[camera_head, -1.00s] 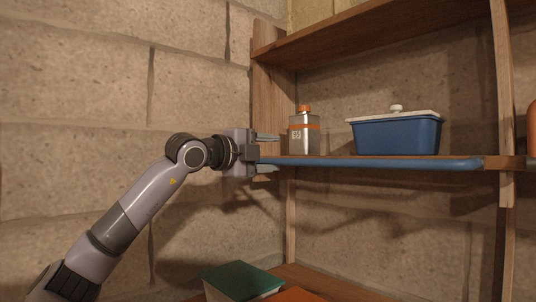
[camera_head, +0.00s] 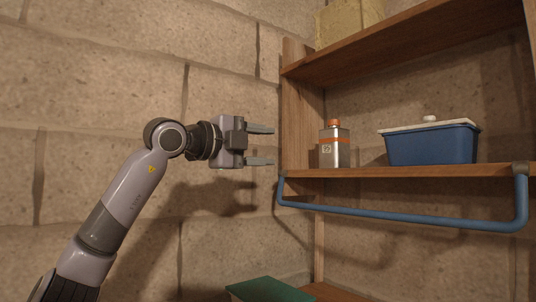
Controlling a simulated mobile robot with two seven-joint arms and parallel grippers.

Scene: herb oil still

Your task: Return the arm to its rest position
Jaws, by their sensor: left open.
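My left arm comes in from the lower left of the head view, raised and bent in front of the stone wall. My left gripper (camera_head: 262,145) is open and empty, its two fingers apart and pointing right. It is left of the wooden shelf's upright, near the height of the middle board. My right gripper is not in view.
The wooden shelf (camera_head: 420,172) holds a metal bottle with an orange cap (camera_head: 334,147) and a blue box with a white lid (camera_head: 432,144). A blue rail (camera_head: 400,218) hangs at its front edge. A green-topped item (camera_head: 270,289) sits below. Left is bare wall.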

